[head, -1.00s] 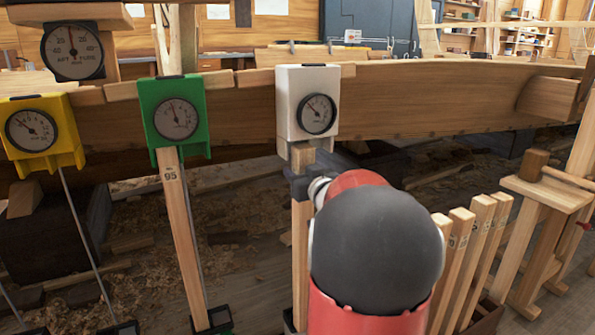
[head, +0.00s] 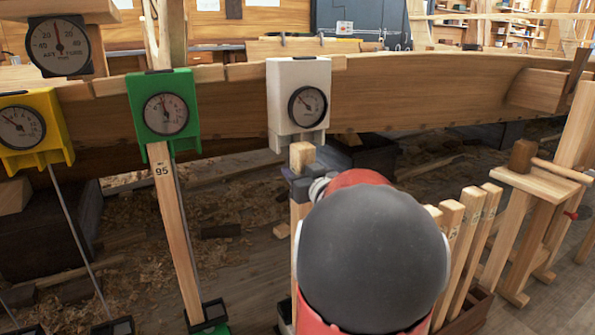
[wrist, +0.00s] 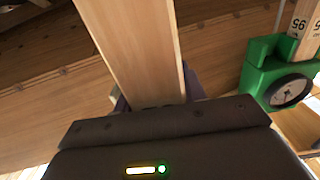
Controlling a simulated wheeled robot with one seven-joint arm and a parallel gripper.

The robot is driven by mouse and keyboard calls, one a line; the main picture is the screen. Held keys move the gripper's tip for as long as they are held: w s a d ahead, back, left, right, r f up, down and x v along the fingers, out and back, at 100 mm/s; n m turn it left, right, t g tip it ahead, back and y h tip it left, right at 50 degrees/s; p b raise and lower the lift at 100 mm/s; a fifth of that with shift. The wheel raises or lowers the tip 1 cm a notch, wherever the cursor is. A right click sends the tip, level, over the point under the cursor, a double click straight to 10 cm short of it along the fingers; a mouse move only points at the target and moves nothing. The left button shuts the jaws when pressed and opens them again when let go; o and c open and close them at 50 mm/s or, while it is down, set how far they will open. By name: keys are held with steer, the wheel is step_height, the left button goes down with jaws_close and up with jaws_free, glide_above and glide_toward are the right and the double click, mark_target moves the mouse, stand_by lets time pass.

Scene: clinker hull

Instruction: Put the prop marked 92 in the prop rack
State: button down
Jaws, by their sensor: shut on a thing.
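My gripper (head: 303,186) is shut on an upright wooden prop (head: 302,157) below the white gauge (head: 299,95). The prop's square top shows just under the white gauge's forked lower end; I cannot tell whether they touch. In the wrist view the prop (wrist: 135,50) passes between the jaws of my gripper (wrist: 150,103). No number shows on it, so I cannot confirm 92. My arm hides much of its lower part. The prop rack (head: 482,302) is at the right, a dark wooden box holding several leaning props (head: 468,240) with marks too small to read.
A prop marked 95 (head: 172,215) stands under the green gauge (head: 166,112). A yellow gauge (head: 30,130) hangs farther left. The wooden hull (head: 420,95) spans the back. A wooden stand (head: 545,190) with a mallet is right of the rack.

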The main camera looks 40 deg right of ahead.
mark_target(299, 145)
steer(key=shift+r, duration=0.25)
steer(key=shift+r+p, duration=3.15)
steer(key=p+v, duration=0.2)
steer(key=v, duration=1.1)
steer(key=shift+d+f, duration=0.1)
steer(key=shift+d, duration=0.05)
